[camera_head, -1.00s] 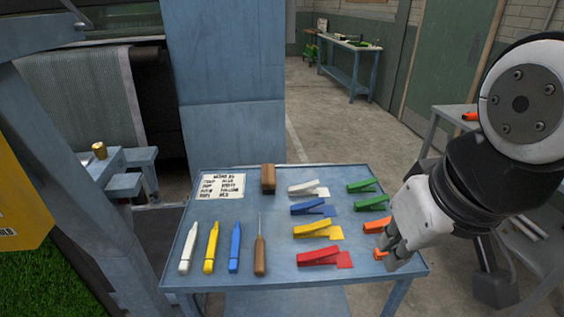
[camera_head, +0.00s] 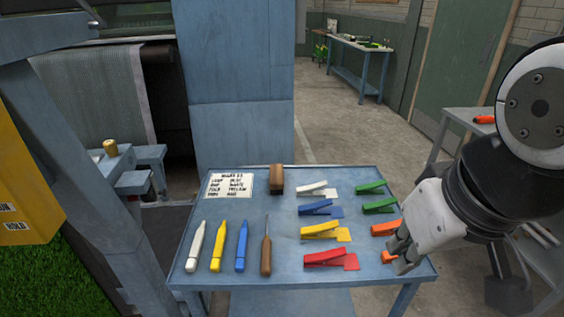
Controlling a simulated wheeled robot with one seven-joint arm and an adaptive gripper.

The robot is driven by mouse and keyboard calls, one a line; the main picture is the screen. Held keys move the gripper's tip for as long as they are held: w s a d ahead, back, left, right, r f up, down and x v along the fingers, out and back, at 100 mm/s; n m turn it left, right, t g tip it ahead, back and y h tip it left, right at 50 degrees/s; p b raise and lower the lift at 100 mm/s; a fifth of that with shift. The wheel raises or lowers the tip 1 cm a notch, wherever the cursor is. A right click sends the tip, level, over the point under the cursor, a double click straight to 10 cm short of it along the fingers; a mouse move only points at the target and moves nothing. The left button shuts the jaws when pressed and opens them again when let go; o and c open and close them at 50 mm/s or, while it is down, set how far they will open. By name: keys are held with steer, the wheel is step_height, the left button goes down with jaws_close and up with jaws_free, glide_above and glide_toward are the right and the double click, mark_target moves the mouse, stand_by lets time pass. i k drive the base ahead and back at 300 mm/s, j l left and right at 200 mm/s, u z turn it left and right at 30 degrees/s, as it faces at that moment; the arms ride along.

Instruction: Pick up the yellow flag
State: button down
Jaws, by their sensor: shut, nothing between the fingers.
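The yellow flag (camera_head: 325,231) is a yellow clip with a small yellow square at its right end. It lies on the blue table (camera_head: 285,212), between the blue flag (camera_head: 319,208) and the red flag (camera_head: 329,259). My gripper (camera_head: 396,260) points down at the table's right edge, to the right of the yellow flag and apart from it. It is shut and empty. Its fingers partly hide an orange clip (camera_head: 387,256) near the front right corner.
A white flag (camera_head: 318,189), two green clips (camera_head: 378,187) and another orange clip (camera_head: 384,228) lie nearby. White, yellow and blue markers, a wooden-handled awl (camera_head: 266,256), a brown block (camera_head: 276,179) and a printed card (camera_head: 231,185) fill the left side.

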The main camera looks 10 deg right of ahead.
mark_target(322, 231)
steer(key=u, duration=1.3)
steer(key=z, duration=1.3)
steer(key=i+j+z, duration=0.2)
steer(key=j, duration=0.2)
steer(key=j+z, duration=0.45)
steer(key=j, duration=0.3)
steer(key=i, duration=0.05)
